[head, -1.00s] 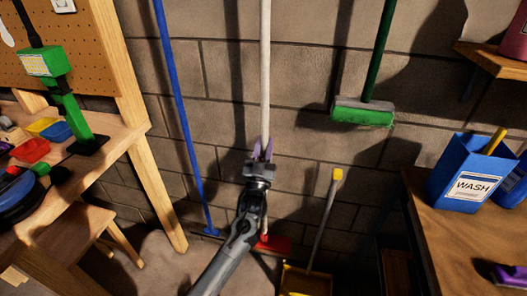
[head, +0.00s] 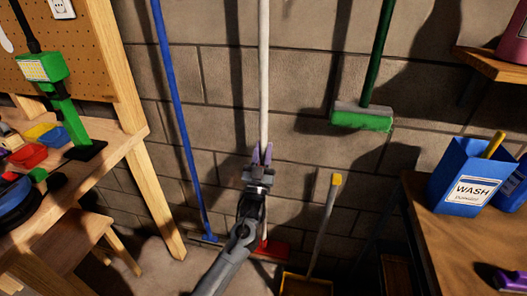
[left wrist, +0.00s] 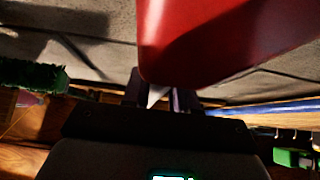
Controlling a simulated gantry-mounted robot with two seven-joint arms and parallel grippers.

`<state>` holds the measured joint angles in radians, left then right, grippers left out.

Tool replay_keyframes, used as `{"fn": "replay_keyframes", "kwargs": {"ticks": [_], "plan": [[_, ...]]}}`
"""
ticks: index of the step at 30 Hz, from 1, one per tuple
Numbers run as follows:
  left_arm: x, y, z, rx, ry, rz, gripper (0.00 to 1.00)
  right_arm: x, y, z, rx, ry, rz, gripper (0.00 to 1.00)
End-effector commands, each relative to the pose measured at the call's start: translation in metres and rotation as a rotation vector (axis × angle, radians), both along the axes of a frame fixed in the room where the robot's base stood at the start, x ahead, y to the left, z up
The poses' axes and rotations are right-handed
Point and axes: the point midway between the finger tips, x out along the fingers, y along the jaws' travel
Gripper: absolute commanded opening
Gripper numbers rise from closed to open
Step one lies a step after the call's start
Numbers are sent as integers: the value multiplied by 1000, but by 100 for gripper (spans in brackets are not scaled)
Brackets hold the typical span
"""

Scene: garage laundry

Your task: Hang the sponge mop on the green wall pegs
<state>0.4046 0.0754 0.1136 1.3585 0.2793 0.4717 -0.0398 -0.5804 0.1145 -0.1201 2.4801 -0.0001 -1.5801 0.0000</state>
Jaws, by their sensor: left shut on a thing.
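A long white-handled mop (head: 263,70) stands nearly upright in front of the block wall in the head view. Its red head (head: 272,249) shows low down, partly hidden by my left arm. My left gripper (head: 262,155) is shut on the white handle, with its purple fingers on either side. In the left wrist view, a large red surface (left wrist: 200,45), apparently the mop's head, fills the upper middle, close beyond the fingers. A piece of pale handle shows between them. No green wall pegs can be made out. My right gripper is out of view.
A blue-handled mop (head: 176,100) stands to the left, a green-headed brush (head: 362,116) hangs at the right. A yellow dustpan (head: 305,284) stands low beside the red head. The workbench (head: 125,150) is left; a table (head: 455,240) with a blue wash box (head: 470,178) is right.

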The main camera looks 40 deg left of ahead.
Motion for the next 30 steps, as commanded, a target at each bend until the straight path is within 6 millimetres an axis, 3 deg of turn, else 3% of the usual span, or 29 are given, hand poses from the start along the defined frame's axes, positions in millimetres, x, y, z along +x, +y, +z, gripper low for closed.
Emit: {"fn": "replay_keyframes", "kwargs": {"ticks": [23, 24, 29, 30], "plan": [[0, 0, -14, 0, -4, 0, 0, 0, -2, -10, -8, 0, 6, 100], [0, 0, -13, 0, -4, 0, 32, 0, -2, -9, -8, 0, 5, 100], [0, 0, -14, 0, -2, 0, 56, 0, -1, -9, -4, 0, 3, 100], [0, 0, -14, 0, -2, 0, 57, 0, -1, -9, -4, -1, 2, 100]]}}
